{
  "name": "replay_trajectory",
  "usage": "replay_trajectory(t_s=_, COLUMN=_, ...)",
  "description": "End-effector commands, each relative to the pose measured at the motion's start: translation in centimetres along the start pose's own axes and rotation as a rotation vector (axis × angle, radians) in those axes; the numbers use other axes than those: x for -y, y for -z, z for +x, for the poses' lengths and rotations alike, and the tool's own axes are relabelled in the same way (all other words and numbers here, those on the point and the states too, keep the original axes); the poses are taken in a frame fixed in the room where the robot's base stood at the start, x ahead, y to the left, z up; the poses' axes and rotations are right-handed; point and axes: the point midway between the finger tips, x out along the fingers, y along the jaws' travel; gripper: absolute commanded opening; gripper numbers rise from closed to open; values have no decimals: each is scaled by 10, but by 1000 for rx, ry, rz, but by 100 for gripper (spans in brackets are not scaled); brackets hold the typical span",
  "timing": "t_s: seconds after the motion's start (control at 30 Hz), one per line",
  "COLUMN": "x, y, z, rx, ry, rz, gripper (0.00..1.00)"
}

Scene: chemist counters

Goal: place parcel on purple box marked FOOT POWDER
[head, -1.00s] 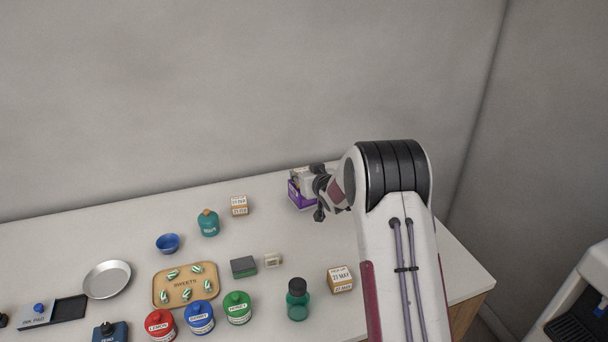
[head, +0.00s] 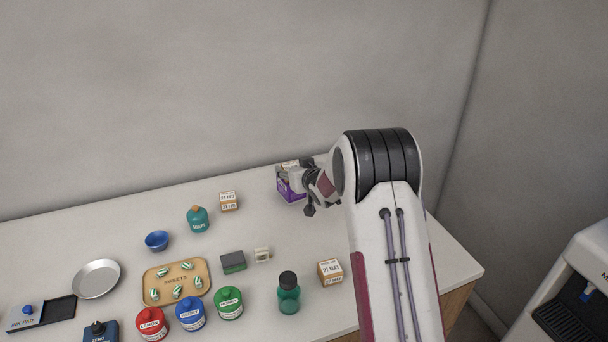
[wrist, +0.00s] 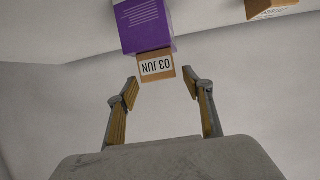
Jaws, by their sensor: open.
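The purple box (head: 290,190) stands on the counter near the wall in the head view, partly behind my gripper. In the wrist view the purple box (wrist: 147,25) appears upside down at the top. A small tan parcel (wrist: 156,66) with a white label reading 03 JUN rests against its top face, so it sits on the box. The parcel also shows as a small tan patch above the box in the head view (head: 289,164). My gripper (wrist: 161,88) is open, its fingertips on either side just short of the parcel and apart from it. The box's front lettering is unreadable.
Another tan parcel (head: 229,202) stands left of the box, and one marked 21 MAY (head: 330,272) nearer the front. A teal jar (head: 198,219), a blue bowl (head: 157,240) and a green bottle (head: 288,293) stand on the counter (head: 255,222). Clear counter surrounds the box's front.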

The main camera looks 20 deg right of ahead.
Motion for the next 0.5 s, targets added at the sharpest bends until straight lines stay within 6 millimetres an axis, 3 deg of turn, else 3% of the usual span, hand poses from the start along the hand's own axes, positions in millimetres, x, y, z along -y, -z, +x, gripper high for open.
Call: replay_trajectory(t_s=0.5, x=-1, y=0, z=-51, rx=-1, ry=-1, rz=0, gripper=51)
